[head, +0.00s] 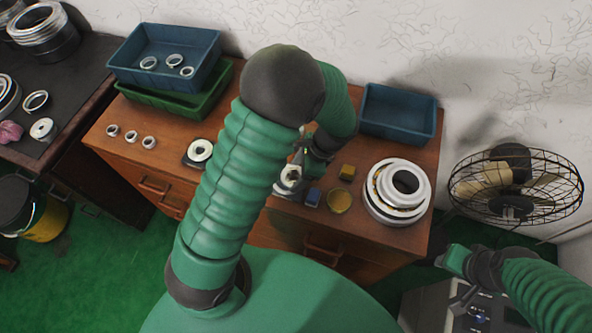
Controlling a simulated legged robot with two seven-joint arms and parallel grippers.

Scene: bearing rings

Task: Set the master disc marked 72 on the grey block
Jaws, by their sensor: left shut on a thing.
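My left gripper (303,158) reaches down over the right half of the wooden cabinet top, partly hidden by its own wrist. It is shut on a pale metal disc (290,179), which is low, close to the top; I cannot tell whether it touches what is under it. Another white disc with a dark hole (200,150) lies on a dark grey base (190,163) left of my upper arm. No number can be read on either disc. The grey block cannot be made out for certain. My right gripper (453,261) is at the lower right, away from the cabinet; its jaws are unclear.
A blue bin (398,112) stands behind. Three small rings (130,136) lie left. A fan (515,185) stands right.

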